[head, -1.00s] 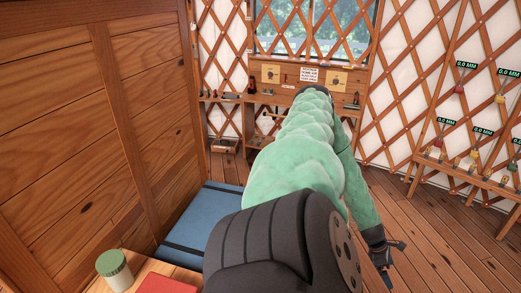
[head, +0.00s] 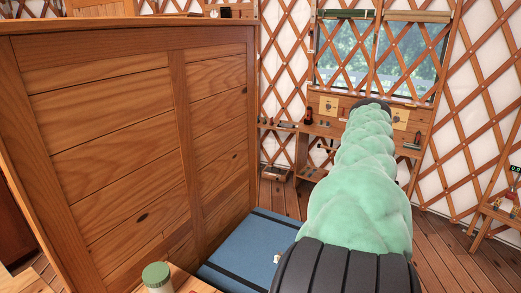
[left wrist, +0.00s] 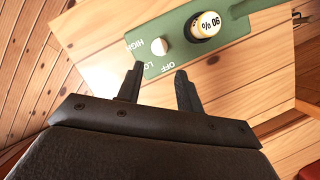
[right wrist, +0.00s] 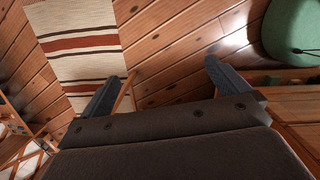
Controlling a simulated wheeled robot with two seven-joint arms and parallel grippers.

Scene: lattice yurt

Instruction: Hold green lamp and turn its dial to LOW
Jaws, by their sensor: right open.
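The green lamp's base plate (left wrist: 215,40) lies on a wooden surface in the left wrist view. It bears the words HIGH, LOW and OFF beside a pale round dial (left wrist: 162,47). I cannot tell which word the dial points at. A yellow-and-white part marked with a percentage (left wrist: 205,25) sits next to the dial, and a green stem leaves the plate at upper right. My left gripper (left wrist: 158,86) is open and empty, its fingertips just short of the plate's lettered edge. My right gripper (right wrist: 168,75) is open and empty above the floor. The lamp cannot be made out in the head view.
A tall wooden panel (head: 130,130) fills the left of the head view. A blue mat (head: 245,250) lies beside it, and a green-lidded jar (head: 157,277) stands at the bottom. The right wrist view shows a striped rug (right wrist: 75,42) and a green rounded object (right wrist: 290,30).

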